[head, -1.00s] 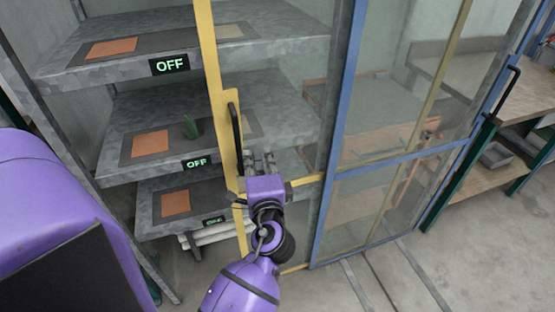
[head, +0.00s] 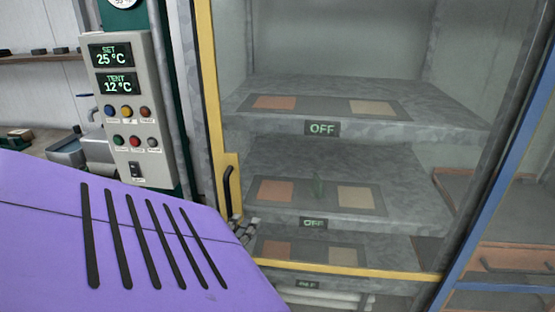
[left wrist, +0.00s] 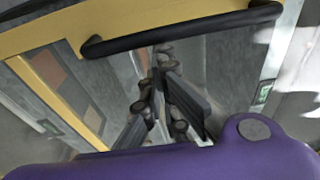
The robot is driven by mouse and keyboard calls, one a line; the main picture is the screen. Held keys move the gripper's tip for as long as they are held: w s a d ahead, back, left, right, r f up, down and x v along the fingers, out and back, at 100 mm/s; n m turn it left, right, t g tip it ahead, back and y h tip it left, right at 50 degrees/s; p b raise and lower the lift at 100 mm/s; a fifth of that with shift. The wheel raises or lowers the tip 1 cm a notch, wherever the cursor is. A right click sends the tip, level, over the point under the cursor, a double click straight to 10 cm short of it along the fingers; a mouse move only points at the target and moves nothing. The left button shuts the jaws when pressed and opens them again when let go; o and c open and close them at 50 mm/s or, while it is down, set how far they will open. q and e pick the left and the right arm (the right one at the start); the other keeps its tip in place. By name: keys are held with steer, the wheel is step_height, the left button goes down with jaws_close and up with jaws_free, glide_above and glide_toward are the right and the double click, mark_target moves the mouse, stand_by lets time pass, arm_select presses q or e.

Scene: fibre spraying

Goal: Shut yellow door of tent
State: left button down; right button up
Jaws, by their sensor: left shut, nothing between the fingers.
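The yellow door (head: 208,100) is a glazed, yellow-framed panel in front of the tent's grey shelves (head: 300,95). Its left upright stands by the tent's left post, beside the control box; whether a gap is left there I cannot tell. Its black handle (head: 228,190) is on that upright and crosses the top of the left wrist view (left wrist: 180,32). My left gripper (head: 246,232) is shut and empty, just right of the handle and below it, mostly hidden behind my purple arm. Its dark fingers (left wrist: 165,85) show below the handle in the wrist view. My right gripper is out of view.
A control box (head: 130,105) reading SET 25 °C and TENT 12 °C stands left of the door. A blue-framed panel (head: 500,160) is at the right.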

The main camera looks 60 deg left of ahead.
arm_select(q)
steer(key=shift+s+a, duration=0.65)
steer(key=shift+s, duration=0.2)
steer(key=shift+s+a, duration=0.65)
steer(key=shift+s, duration=0.15)
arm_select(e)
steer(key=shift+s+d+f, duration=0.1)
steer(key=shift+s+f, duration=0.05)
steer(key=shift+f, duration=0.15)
